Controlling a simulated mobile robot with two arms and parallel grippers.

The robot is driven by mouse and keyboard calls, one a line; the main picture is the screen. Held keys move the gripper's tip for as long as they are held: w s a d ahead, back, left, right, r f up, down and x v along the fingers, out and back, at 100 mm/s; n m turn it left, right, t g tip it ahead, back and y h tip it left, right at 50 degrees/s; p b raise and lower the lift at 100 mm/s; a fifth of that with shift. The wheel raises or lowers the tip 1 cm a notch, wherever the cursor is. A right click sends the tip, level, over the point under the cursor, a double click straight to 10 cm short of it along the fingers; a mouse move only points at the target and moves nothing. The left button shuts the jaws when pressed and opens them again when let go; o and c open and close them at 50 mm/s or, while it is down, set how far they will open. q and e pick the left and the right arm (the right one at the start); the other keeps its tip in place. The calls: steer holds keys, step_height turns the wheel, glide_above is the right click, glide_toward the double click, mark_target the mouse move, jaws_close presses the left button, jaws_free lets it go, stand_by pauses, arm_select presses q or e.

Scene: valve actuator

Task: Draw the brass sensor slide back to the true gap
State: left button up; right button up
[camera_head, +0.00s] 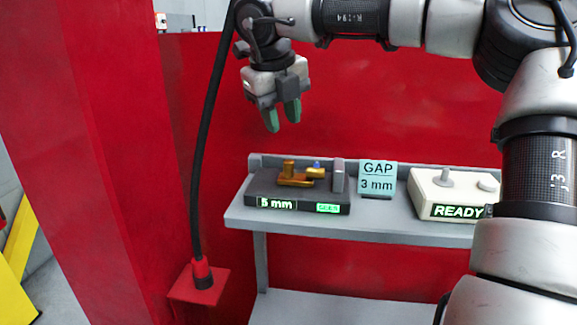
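The brass sensor slide (293,179) sits on a dark block (262,188) on the grey shelf. It has an upright brass knob at its left end and a brass cylinder at its right, pointing toward an upright grey plate (338,176). A small blue part (316,165) shows behind the cylinder. The block's front display (276,203) reads 5 mm, beside a small green lit label too small to read. A light blue card (377,178) reads GAP 3 mm. My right gripper (283,124), with green fingers pointing down, hangs empty above the slide, its fingers slightly apart. My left gripper is out of view.
A white box (440,196) with knobs and a READY display stands on the shelf (300,226) at right, partly hidden by my arm. A black cable (207,150) runs to a red floor socket at left. A red wall stands behind.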

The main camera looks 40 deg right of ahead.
mark_target(288, 161)
steer(key=f+m, duration=0.3)
steer(key=d+f+m+p, duration=0.1)
steer(key=f+m, duration=0.2)
steer(key=m, duration=0.1)
steer(key=w+d+f+m+p, duration=0.1)
steer(key=f+m, duration=0.2)
steer(key=m, duration=0.1)
steer(key=shift+d+t+h, duration=0.25)
steer(key=shift+t+h, duration=0.05)
steer(key=shift+h, duration=0.1)
steer(key=shift+w+d+f, duration=0.1)
steer(key=shift+d+f, duration=0.05)
steer(key=shift+f, duration=0.45)
jaws_close()
